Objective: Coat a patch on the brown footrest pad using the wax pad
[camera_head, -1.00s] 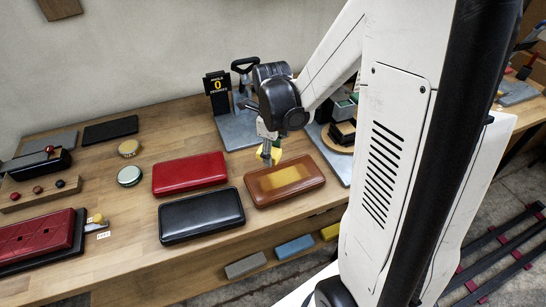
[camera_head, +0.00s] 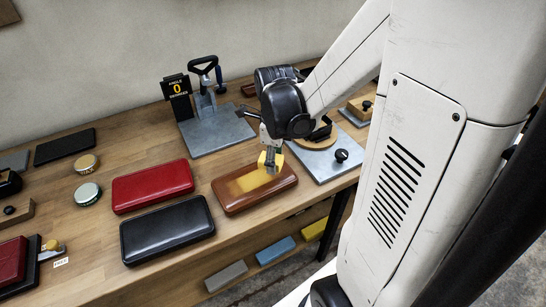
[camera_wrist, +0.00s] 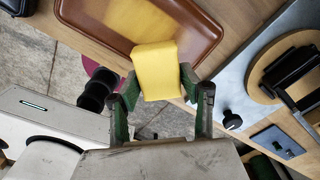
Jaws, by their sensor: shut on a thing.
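The brown footrest pad (camera_head: 236,204) lies flat on the bench, with a yellowish coated patch (camera_head: 247,182) across its middle. My gripper (camera_head: 270,162) is shut on the yellow wax pad (camera_head: 263,160) at the far right part of the brown pad. In the wrist view the wax pad (camera_wrist: 155,72) sits between the green fingers of my gripper (camera_wrist: 160,88), over the rim of the brown pad (camera_wrist: 197,25). The yellowish patch (camera_wrist: 115,15) shows beyond it. I cannot tell whether the wax pad touches the leather.
A red pad (camera_head: 152,185) and a black pad (camera_head: 167,229) lie left of the brown one. Two round tins (camera_head: 87,194) stand farther left. A grey-based angle fixture (camera_head: 216,132) stands behind, and a grey plate with a black knob (camera_head: 341,156) is to the right.

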